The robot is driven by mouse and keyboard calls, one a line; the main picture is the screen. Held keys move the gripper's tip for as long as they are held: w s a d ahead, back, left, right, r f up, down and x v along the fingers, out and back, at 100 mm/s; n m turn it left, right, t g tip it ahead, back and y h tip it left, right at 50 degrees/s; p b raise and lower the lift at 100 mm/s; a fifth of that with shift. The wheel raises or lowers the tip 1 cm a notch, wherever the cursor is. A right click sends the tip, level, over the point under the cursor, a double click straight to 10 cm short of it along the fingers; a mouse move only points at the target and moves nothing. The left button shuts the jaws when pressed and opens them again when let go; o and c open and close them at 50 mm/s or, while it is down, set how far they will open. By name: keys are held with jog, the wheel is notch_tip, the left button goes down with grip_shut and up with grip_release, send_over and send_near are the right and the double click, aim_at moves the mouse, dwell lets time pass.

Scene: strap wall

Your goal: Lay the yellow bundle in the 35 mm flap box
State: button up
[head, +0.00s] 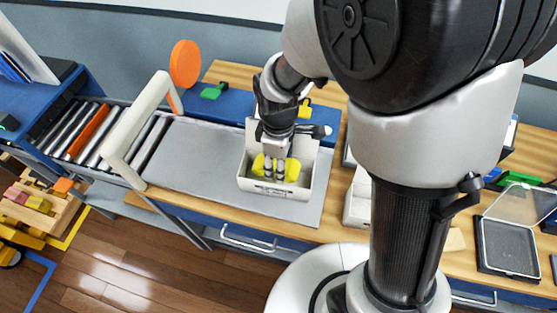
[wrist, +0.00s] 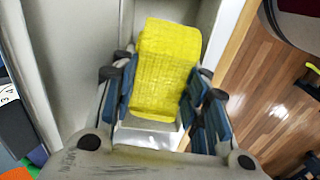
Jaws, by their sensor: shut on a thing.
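The yellow bundle (head: 292,171) is a ribbed, folded pack within an open off-white box (head: 275,193) on the grey bench top. My gripper (head: 274,170) reaches down into this box from above and is shut on the bundle. In the wrist view the bundle (wrist: 166,70) sits between the blue-padded fingers of my gripper (wrist: 158,92), with pale box walls (wrist: 85,50) around it. The print on the box front is too small to read, so I cannot tell its size mark. Whether the bundle touches the box floor is hidden.
A grey mat (head: 195,155) leaves free room left of the box. A white arch (head: 135,130) stands over the roller conveyor (head: 85,130) farther left. Another white box (head: 357,200) stands close on the right. An open clear-lidded case (head: 510,245) lies at far right.

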jog(key=shift+f+b, duration=0.35)
jog(key=shift+f, duration=0.2)
jog(key=o, duration=1.1)
jog(key=shift+c, duration=0.2)
jog(key=shift+r, duration=0.1)
notch_tip(320, 180, up, 13)
jog(key=p, duration=0.4)
jog(key=shift+r+p, duration=0.15)
jog(key=shift+p, duration=0.15)
